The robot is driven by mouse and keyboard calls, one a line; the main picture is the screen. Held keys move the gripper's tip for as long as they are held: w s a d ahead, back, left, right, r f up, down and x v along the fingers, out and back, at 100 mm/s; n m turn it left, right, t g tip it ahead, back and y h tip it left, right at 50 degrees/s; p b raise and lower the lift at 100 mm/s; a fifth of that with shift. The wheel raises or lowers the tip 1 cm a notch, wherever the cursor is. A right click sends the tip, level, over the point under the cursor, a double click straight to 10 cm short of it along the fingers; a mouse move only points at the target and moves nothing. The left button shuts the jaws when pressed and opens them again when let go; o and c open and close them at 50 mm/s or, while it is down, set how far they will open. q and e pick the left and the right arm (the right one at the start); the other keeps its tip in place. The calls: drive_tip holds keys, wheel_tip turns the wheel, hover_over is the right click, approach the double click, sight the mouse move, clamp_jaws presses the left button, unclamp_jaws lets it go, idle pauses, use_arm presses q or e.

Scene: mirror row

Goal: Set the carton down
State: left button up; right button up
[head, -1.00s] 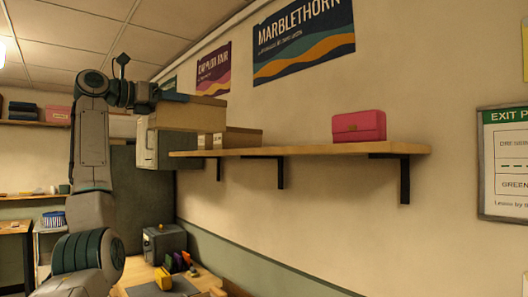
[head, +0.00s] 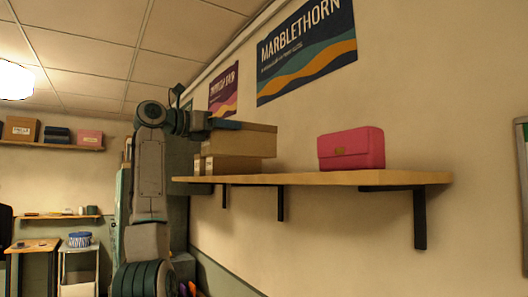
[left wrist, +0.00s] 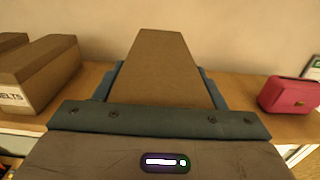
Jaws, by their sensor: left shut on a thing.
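A brown carton (head: 248,141) is held up over the left part of the wooden wall shelf (head: 330,179) in the head view. My left gripper (head: 228,124) is shut on it. In the left wrist view the carton (left wrist: 160,60) sits between the two fingers of the left gripper (left wrist: 160,80), with shelf surface on both sides. From the head, the carton appears above the shelf board and partly covers the boxes there. I cannot tell how large the gap under it is. My right gripper is in neither view.
Brown boxes (head: 228,165) stand on the shelf's left part; one (left wrist: 40,72) is labelled "BELTS" and is apart from the carton. A pink purse (head: 351,149) stands on the shelf to the right. Bare shelf lies between carton and purse.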

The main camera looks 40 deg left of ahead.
sight(270, 146)
use_arm(q)
drive_tip(key=w+d, duration=0.1)
drive_tip(key=w+d+p, duration=0.1)
drive_tip(key=d, duration=0.1)
drive_tip(key=w+d, duration=0.1)
drive_tip(key=d, duration=0.1)
drive_tip(key=shift+w+f, duration=0.1)
drive_tip(key=shift+w, duration=0.15)
drive_tip(key=w+d, duration=0.1)
drive_tip(key=w+d+p, duration=0.1)
drive_tip(key=d, duration=0.1)
drive_tip(key=w+d+p, duration=0.1)
drive_tip(key=shift+d+f, duration=0.35)
drive_tip(key=shift+w+d, duration=0.15)
drive_tip(key=shift+d, duration=0.1)
drive_tip(key=shift+d+f+p, duration=0.1)
drive_tip(key=shift+f+p, duration=0.3)
wheel_tip(270, 146, down, 2)
drive_tip(key=shift+p, duration=0.45)
drive_tip(key=shift+f, duration=0.65)
drive_tip(key=o, duration=1.1)
drive_tip(key=shift+o, duration=0.2)
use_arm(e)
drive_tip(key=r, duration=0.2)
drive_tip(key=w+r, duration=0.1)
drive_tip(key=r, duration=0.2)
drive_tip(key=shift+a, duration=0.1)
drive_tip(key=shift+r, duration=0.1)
